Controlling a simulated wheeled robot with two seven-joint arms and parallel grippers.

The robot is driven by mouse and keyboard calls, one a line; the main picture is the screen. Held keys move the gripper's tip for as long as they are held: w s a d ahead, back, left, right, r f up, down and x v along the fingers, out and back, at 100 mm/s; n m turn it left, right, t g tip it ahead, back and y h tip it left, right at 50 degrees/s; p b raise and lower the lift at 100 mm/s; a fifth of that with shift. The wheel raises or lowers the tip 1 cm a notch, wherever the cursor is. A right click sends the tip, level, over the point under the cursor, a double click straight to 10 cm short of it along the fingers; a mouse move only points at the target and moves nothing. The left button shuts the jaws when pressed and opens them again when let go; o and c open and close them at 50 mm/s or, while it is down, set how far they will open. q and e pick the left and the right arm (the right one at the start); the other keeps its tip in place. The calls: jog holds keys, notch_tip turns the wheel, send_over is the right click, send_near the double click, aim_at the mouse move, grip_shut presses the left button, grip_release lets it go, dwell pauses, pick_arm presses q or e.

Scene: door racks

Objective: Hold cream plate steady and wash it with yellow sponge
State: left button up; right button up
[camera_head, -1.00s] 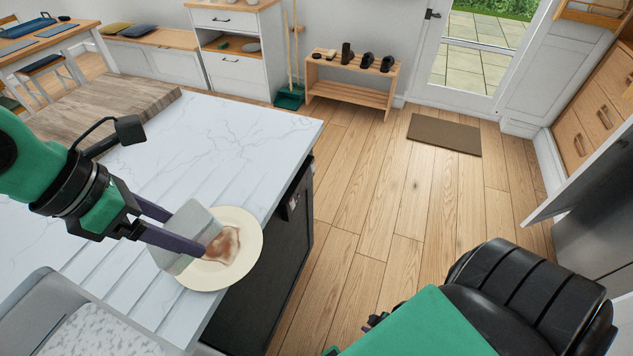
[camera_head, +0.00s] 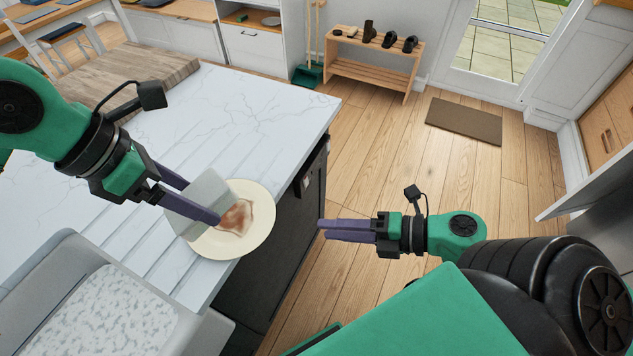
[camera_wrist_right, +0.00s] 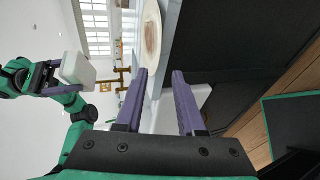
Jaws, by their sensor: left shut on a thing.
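The cream plate (camera_head: 262,218) lies on the drainer side of the white counter, near its right edge, with a reddish-brown stain (camera_head: 236,218) on it. It also shows in the right wrist view (camera_wrist_right: 152,30). My left gripper (camera_head: 203,203) is shut on a pale grey-white block (camera_head: 183,212), which looks sponge-shaped but not yellow. In the right wrist view the block (camera_wrist_right: 77,68) is held above the plate, apart from it. My right gripper (camera_head: 320,230) is open and empty, right of the counter edge; the plate lies beyond its fingertips (camera_wrist_right: 160,73).
A grey sink (camera_head: 62,250) is at lower left. The dark cabinet side (camera_head: 262,275) drops below the counter edge by my right gripper. The wooden floor beyond is open up to the shoe rack (camera_head: 372,75) and mat (camera_head: 465,120).

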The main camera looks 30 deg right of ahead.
aim_at(231, 214)
pick_arm(q)
jog(key=shift+w, duration=0.1)
pick_arm(e)
jog(key=x, duration=1.1)
jog(key=shift+w, duration=0.2)
jog(key=shift+w+a+f, duration=0.2)
jog(key=shift+w+a, duration=0.05)
jog(key=shift+a, duration=0.05)
grip_shut()
dwell(0.8)
pick_arm(q)
jog(key=w+d+f+n+y, duration=0.1)
jog(key=w+f, duration=0.1)
jog(key=f, duration=0.2)
jog(key=w+f+n+t+y, duration=0.1)
jog(key=w+f, duration=0.2)
jog(key=w+d+f+n+y, duration=0.1)
jog(key=w+f+n, duration=0.1)
jog(key=f, duration=0.2)
jog(key=shift+w+d+f, duration=0.15)
jog(key=shift+d+f, duration=0.15)
jog(key=shift+d, duration=0.05)
jog(key=shift+a+f, duration=0.1)
jog(key=shift+f, duration=1.45)
